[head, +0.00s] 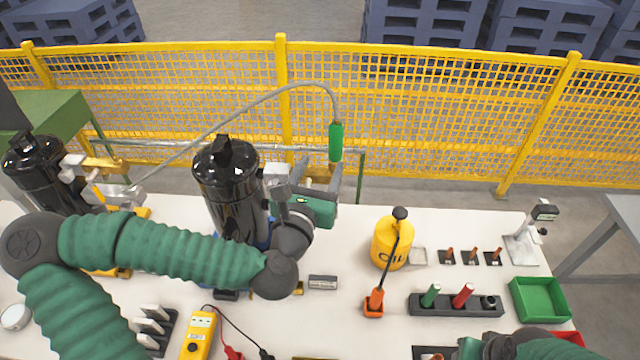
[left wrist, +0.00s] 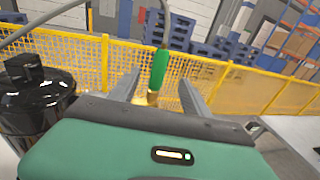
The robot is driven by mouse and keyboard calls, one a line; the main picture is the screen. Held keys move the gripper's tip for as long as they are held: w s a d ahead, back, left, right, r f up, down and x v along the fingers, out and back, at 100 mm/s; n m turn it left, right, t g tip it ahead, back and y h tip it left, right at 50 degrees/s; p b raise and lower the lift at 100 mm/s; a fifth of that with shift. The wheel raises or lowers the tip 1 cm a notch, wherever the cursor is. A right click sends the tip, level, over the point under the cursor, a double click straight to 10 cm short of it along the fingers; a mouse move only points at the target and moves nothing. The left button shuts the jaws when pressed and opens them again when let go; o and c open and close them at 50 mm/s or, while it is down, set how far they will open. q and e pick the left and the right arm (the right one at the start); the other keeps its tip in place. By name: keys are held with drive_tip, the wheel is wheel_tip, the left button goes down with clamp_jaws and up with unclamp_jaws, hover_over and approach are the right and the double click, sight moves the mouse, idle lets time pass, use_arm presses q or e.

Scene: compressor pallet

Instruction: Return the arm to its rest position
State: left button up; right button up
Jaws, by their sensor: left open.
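My left arm comes in from the left in the head view, in a green ribbed sleeve. Its gripper (head: 334,178) is beside the middle black compressor cylinder (head: 230,185), above the table. The jaws are open, and both fingers show in the left wrist view (left wrist: 160,92). A green hose handle (head: 336,142) with a brass end stands upright at the fingertips; in the left wrist view the handle (left wrist: 159,70) appears between the fingers, with no clear contact. A grey hose arches from it to the left. Part of my right arm shows at the bottom right edge; its jaws are hidden.
Another black cylinder (head: 45,175) stands left. A yellow mesh fence (head: 430,115) runs behind.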

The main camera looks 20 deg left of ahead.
use_arm(q)
drive_tip(key=shift+s+r, duration=0.15)
drive_tip(key=shift+s, duration=0.05)
drive_tip(key=shift+d, duration=0.1)
drive_tip(key=s+d+f+m+g+h, duration=0.35)
drive_tip(key=d+f+m, duration=0.25)
drive_tip(key=f+m, duration=0.45)
drive_tip(key=s+d+f+m+g+h, duration=0.25)
drive_tip(key=d+f+m+g, duration=0.3)
drive_tip(key=f+m, duration=0.55)
drive_tip(key=s+a+f+m+g+y, duration=0.3)
drive_tip(key=s+a+f+m, duration=0.25)
drive_tip(key=m, duration=0.25)
drive_tip(key=s+a+r+m+g+y, duration=0.1)
drive_tip(key=s+a+r+m+g, duration=0.1)
drive_tip(key=s+a+m, duration=0.4)
drive_tip(key=shift+s+a+r+m+g+y, duration=0.2)
drive_tip(key=shift+a+r+m+g+y, duration=0.2)
drive_tip(key=shift+a+r+m, duration=0.35)
